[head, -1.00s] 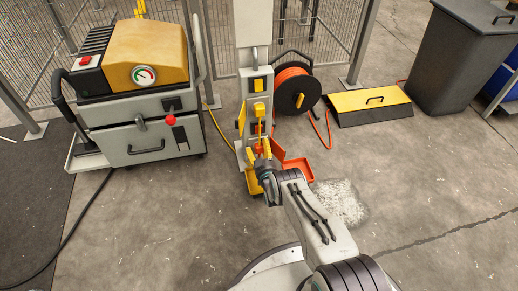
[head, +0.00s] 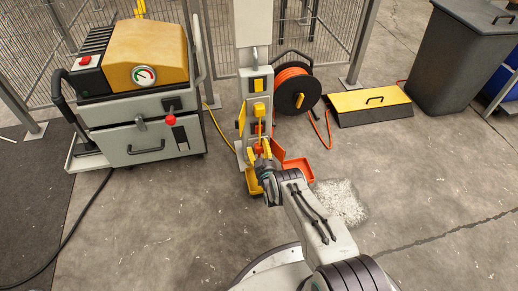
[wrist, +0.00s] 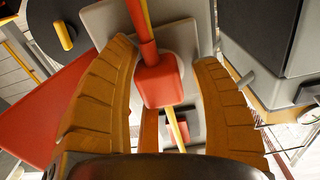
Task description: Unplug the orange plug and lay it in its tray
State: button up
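The orange plug (wrist: 160,80) sits between the two yellow-orange fingers of my gripper (wrist: 168,95) in the wrist view, with its cord running upward and the pale socket panel (wrist: 110,18) behind it. My gripper is open around the plug, with a gap at least on the right side. In the head view my gripper (head: 264,157) is at the lower front of the panel post (head: 247,85) and mostly hides the plug. The orange tray (head: 299,171) lies low to the right of the post; its red-orange side seems to show at left in the wrist view (wrist: 45,115).
A yellow plug (head: 259,110) sits higher on the panel. A yellow tray (head: 253,183) is at the post's foot. An orange cord reel (head: 294,88) stands behind right, and a machine trolley (head: 140,120) stands left. Open floor lies in front and to the right.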

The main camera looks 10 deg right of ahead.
jog(key=c, duration=0.9)
jog(key=o, duration=1.4)
jog(key=shift+s, duration=0.1)
jog(key=shift+s, duration=5.9)
